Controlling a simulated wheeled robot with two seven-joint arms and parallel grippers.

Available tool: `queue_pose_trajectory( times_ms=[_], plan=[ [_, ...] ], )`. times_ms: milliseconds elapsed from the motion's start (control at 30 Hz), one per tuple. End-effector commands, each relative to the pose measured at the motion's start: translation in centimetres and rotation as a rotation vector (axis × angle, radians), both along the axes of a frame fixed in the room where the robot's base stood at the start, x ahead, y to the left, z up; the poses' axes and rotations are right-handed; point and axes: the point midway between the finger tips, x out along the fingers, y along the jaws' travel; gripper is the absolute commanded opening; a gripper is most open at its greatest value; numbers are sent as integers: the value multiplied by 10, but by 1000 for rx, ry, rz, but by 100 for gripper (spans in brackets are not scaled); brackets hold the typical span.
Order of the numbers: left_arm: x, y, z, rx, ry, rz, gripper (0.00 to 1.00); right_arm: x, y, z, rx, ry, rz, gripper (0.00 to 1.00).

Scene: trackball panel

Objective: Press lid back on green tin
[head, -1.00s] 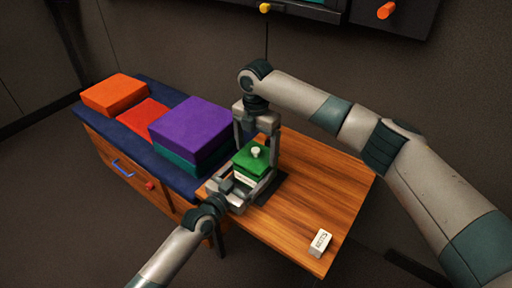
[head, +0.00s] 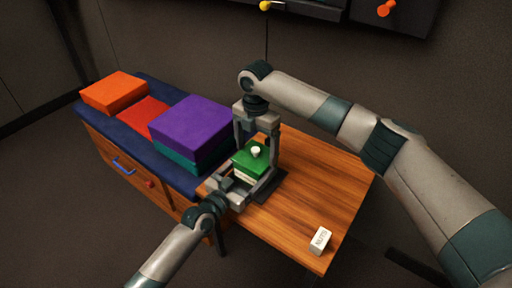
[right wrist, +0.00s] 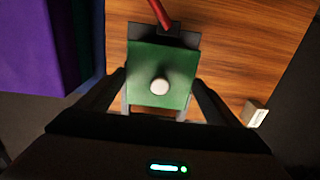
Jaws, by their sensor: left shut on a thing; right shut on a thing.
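The green lid (head: 250,158) with a round white knob is level on the tin at the table's left part. A pale band (head: 243,175) shows below the lid's near edge; I cannot tell whether it is label or bare tin wall. My right gripper (head: 258,150) comes from above, its fingers shut on the lid's two sides. In the right wrist view the square lid (right wrist: 178,65) lies between these fingers. My left gripper (head: 238,184) comes from the near left, low down, shut on the tin body. The lid and fingers hide much of the tin and the seam.
A white lettered block (head: 320,240) lies near the wooden table's (head: 320,190) front corner. A purple box (head: 193,125) on a teal one stands close left, on a navy-topped drawer bench with orange and red pieces (head: 115,91).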

Motion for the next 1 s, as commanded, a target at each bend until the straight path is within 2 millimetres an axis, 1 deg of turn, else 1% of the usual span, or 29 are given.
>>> queue_pose_trajectory(
  times_ms=[333,367,400,433,767,867,1000],
  plan=[
    [0,0,0,0,0,0,42,0,0,-6,1,0,0,61],
    [0,0,0,0,0,0,42,0,0,-6,1,-1,0,88],
    [0,0,0,0,0,0,42,0,0,-6,1,-1,0,98],
    [0,0,0,0,0,0,42,0,0,-6,1,-1,0,100],
    [0,0,0,0,0,0,42,0,0,-3,1,-1,0,100],
    [0,0,0,0,0,0,42,0,0,3,1,-1,0,100],
    [0,0,0,0,0,0,42,1,0,18,0,-3,0,100]
  ],
)
